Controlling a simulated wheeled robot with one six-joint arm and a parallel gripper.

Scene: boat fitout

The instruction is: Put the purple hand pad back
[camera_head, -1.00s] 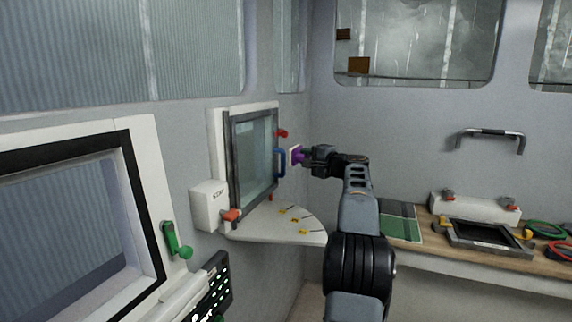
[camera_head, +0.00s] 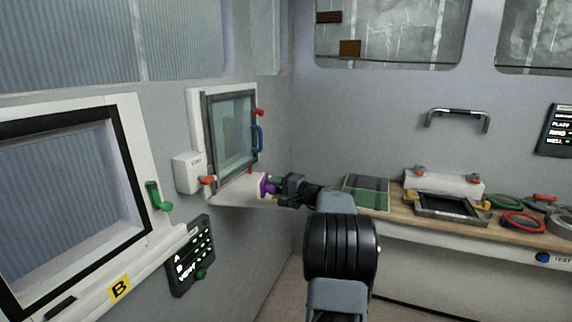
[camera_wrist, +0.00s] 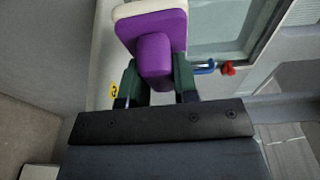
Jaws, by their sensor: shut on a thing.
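The purple hand pad (camera_wrist: 165,33) has a purple block grip and a pale pad on its far face. My gripper (camera_wrist: 154,85) is shut on its block grip in the wrist view, with a dark green finger on each side. In the head view the purple pad (camera_head: 265,185) shows at the end of my gripper (camera_head: 275,187), in front of the white corner shelf (camera_head: 232,197) below the framed window. I cannot tell whether the pad touches the shelf. Most of the shelf top is hidden or seen at a low angle.
A framed window (camera_head: 232,135) with a blue handle (camera_head: 258,139) and red latches stands above the shelf. A white box (camera_head: 188,173) is at its left. A wooden bench (camera_head: 405,217) at the right holds a green mat (camera_head: 366,190), a dark frame (camera_head: 447,207) and coils.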

